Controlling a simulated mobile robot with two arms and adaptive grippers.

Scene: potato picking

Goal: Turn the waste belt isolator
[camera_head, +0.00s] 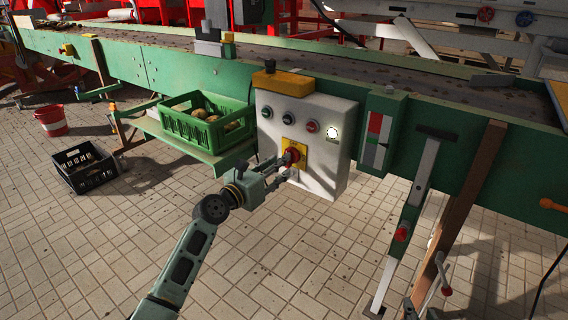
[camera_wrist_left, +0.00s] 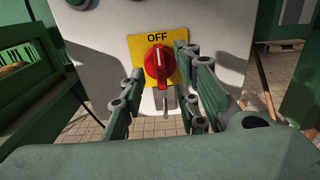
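The isolator is a red rotary knob (camera_wrist_left: 157,66) on a yellow plate (camera_wrist_left: 134,48) marked OFF, on the front of a white control box (camera_head: 340,112). In the left wrist view the knob's grip stands about upright. In the head view the isolator's yellow plate (camera_head: 302,148) is partly covered by my left gripper (camera_head: 290,164). That gripper is open, with its fingers (camera_wrist_left: 158,88) spread to either side of the knob and nothing clearly held between them. I cannot tell whether a finger touches the knob. My right gripper is not in view.
A black crate (camera_head: 92,180) and red bucket (camera_head: 50,121) are on the floor.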

